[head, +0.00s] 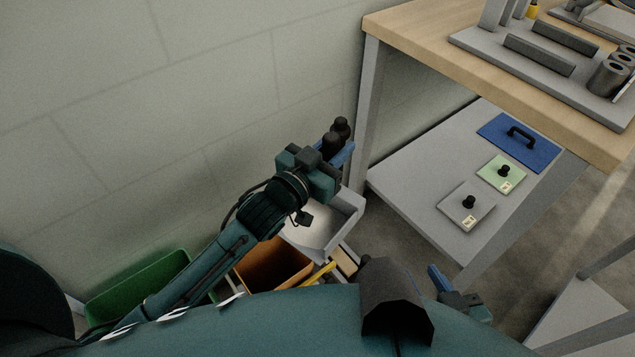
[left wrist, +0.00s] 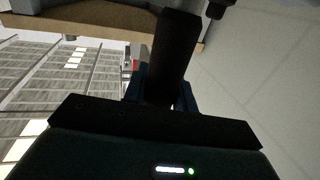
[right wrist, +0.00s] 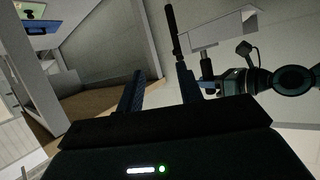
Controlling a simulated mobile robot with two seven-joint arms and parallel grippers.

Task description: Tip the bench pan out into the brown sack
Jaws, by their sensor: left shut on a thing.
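A light grey pan (head: 318,236) shows in the head view beneath my left gripper, partly hidden by the arm. A pale tray-like shape, likely the same pan (right wrist: 215,32), shows in the right wrist view. My left gripper (head: 338,158) is shut on a dark upright handle, which fills the middle of the left wrist view (left wrist: 172,60). The brown sack (head: 272,264) stands open, left of and below the pan in the picture. My right gripper (head: 448,288) is at the lower right; its fingers (right wrist: 158,88) are apart with nothing visibly between them.
A green bin (head: 140,288) stands left of the sack by the wall. A wooden-topped bench (head: 410,45) is at the upper right. Its grey lower shelf (head: 420,190) carries a blue lid (head: 520,142), a green lid (head: 500,175) and a grey lid (head: 466,208).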

